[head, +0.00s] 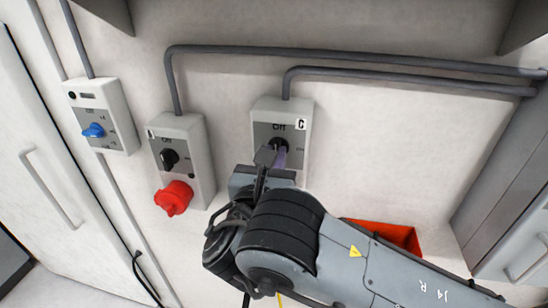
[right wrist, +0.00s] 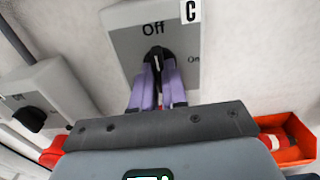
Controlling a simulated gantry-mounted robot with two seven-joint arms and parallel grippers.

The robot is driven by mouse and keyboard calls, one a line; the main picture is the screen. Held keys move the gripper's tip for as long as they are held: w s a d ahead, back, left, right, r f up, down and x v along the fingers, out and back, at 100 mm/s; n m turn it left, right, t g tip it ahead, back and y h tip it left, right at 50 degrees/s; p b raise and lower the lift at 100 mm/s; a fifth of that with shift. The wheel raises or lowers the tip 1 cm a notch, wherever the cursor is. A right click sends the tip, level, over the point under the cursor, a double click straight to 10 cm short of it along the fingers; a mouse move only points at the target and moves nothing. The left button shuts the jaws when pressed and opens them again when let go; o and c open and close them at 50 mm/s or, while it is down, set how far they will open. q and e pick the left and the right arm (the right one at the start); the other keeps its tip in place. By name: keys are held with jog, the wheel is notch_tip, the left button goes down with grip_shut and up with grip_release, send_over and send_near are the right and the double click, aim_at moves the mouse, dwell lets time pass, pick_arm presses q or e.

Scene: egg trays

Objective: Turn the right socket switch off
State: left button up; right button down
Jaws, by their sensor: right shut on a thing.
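The right socket switch box (head: 295,107) is grey, marked C, with a black knob (head: 277,142) on its dark plate. In the right wrist view the knob (right wrist: 158,54) lies between the purple fingers of my right gripper (right wrist: 160,76), which is shut on it. The knob stands roughly lengthwise below the word "Off"; "On" is printed to its right. The fingers hide part of the knob, and my gripper body hides the lower part of the box. My right gripper also shows in the head view (head: 280,156). My left gripper is not in view.
A similar box (head: 200,140) with a black knob and a red plug (head: 174,197) is to the left. Grey conduits (head: 350,54) run above. A red-orange bin (head: 400,235) is below right.

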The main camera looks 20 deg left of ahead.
jog(key=c, duration=1.2)
grip_release()
jog(key=shift+o, duration=0.2)
jog(key=shift+s+f, duration=0.1)
jog(key=shift+s, duration=0.7)
jog(key=shift+s+d+p, duration=0.3)
jog(key=shift+s+p, duration=0.1)
jog(key=shift+s, duration=1.1)
jog(key=shift+s+d+p, duration=0.3)
jog(key=shift+s+p, duration=0.05)
jog(key=shift+s, duration=1.2)
jog(key=shift+s+d+p, duration=0.3)
jog(key=shift+s+p, duration=0.1)
jog(key=shift+s, duration=1.1)
jog(key=shift+s, duration=0.1)
